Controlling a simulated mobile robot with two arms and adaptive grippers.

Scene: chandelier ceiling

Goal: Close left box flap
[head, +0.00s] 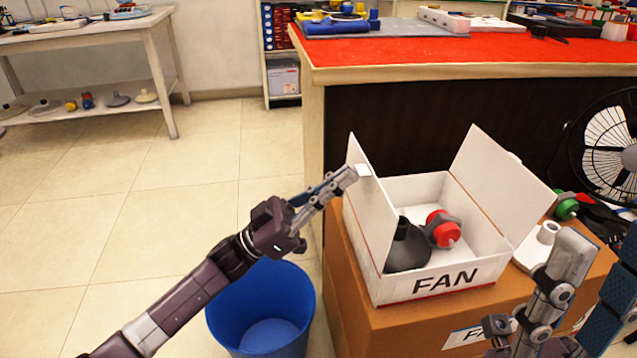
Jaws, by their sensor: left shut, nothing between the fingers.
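An open white box (485,273) marked FAN stands on a brown cardboard carton. Its left flap (372,208) stands up, close to upright. Its right flap (500,185) leans outward to the right. Inside lie a black cone-shaped part (408,248) and a red and grey part (442,229). My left gripper (354,174) is shut and empty, its fingertips at the upper part of the left flap. I cannot tell whether they touch it. My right gripper (598,268) is at the lower right, in front of the box's right side, its fingers apart and empty.
A blue bin (262,311) stands on the floor below my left arm. The carton (383,328) supports the box. A red-topped table (400,50) is behind. A white part (543,243) and a black fan (606,140) are at the right. The floor at left is clear.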

